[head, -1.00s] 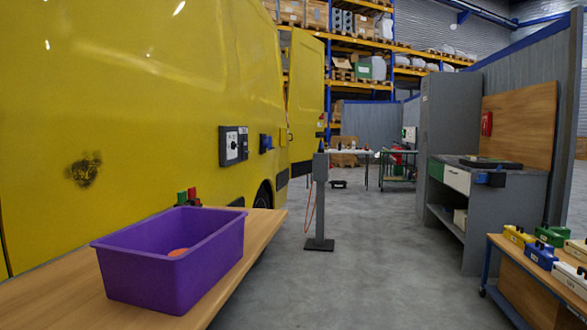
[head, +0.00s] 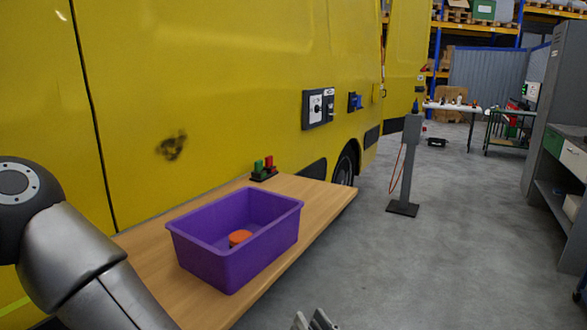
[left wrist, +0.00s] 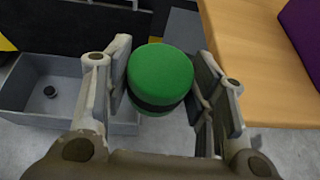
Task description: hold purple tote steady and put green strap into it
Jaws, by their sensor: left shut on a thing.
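The purple tote (head: 215,262) stands upright on the wooden bench in the head view, with an orange round thing (head: 240,238) inside. Its edge shows at the top right of the left wrist view (left wrist: 304,35). My left gripper (left wrist: 162,72) is shut on the green strap (left wrist: 161,70), a round green roll with a dark band below. The strap is beside the bench edge, apart from the tote. In the head view my left arm enters at left and its gripper is hidden. My right gripper (head: 314,321) shows only its tips at the bottom edge, clear of the tote.
The wooden bench (head: 318,193) runs along a yellow van (head: 230,80). A small holder with red and green pieces (head: 264,169) stands behind the tote. A grey post (head: 408,165) stands on open floor at right. A grey bin (left wrist: 62,112) shows in the left wrist view.

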